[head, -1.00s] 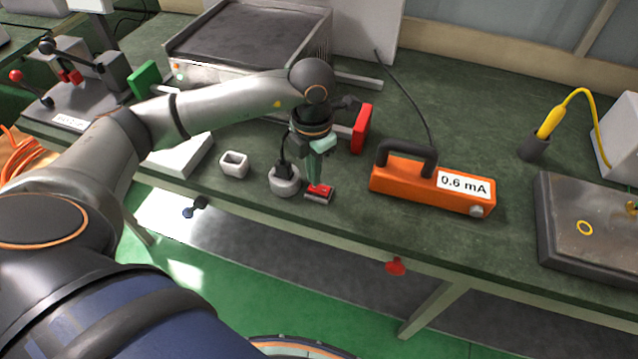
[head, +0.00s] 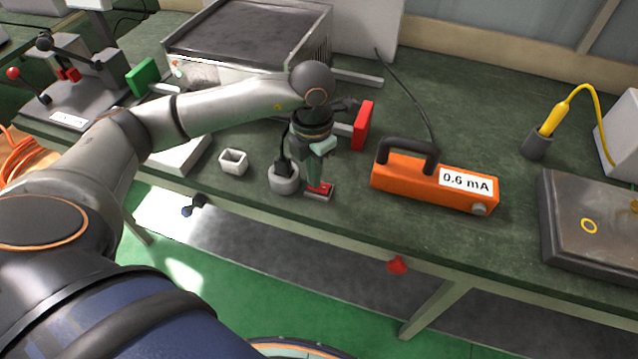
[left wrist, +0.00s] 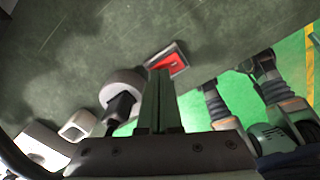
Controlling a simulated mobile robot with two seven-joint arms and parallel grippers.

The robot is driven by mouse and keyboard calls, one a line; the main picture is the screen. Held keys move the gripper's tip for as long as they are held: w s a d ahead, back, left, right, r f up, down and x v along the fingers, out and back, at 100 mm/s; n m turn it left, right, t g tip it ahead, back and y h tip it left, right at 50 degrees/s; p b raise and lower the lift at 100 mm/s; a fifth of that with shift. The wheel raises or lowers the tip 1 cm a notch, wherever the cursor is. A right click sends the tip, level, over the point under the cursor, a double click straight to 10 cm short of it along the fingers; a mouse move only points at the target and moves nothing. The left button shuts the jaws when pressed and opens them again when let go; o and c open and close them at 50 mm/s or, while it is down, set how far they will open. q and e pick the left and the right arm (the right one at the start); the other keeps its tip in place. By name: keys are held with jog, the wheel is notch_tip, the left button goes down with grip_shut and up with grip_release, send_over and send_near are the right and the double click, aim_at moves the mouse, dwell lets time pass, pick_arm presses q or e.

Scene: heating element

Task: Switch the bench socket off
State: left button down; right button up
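The bench socket is a round light-grey socket (head: 284,182) near the bench's front edge, with a black plug and cord (head: 281,164) in it. Just right of it lies a small switch with a red rocker (head: 321,188) in a grey frame. My left gripper (head: 314,183) points down beside the rocker, its fingers together and empty. In the left wrist view the fingers (left wrist: 158,80) end close to the red switch (left wrist: 176,62), with the socket (left wrist: 122,82) to their left. I cannot tell whether they touch the rocker. My right gripper is not in view.
An orange meter (head: 430,184) reading 0.6 mA stands to the right. A small white hollow block (head: 233,162) is left of the socket. A red panel (head: 362,126) is behind the gripper, and a hot-plate-like box (head: 250,40) farther back.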

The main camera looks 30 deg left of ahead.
pick_arm(q)
jog(key=shift+f, duration=0.2)
jog(key=shift+r, duration=0.2)
jog(key=shift+r+p, duration=2.35)
jog(key=shift+r, duration=1.1)
jog(key=shift+d+f, duration=0.1)
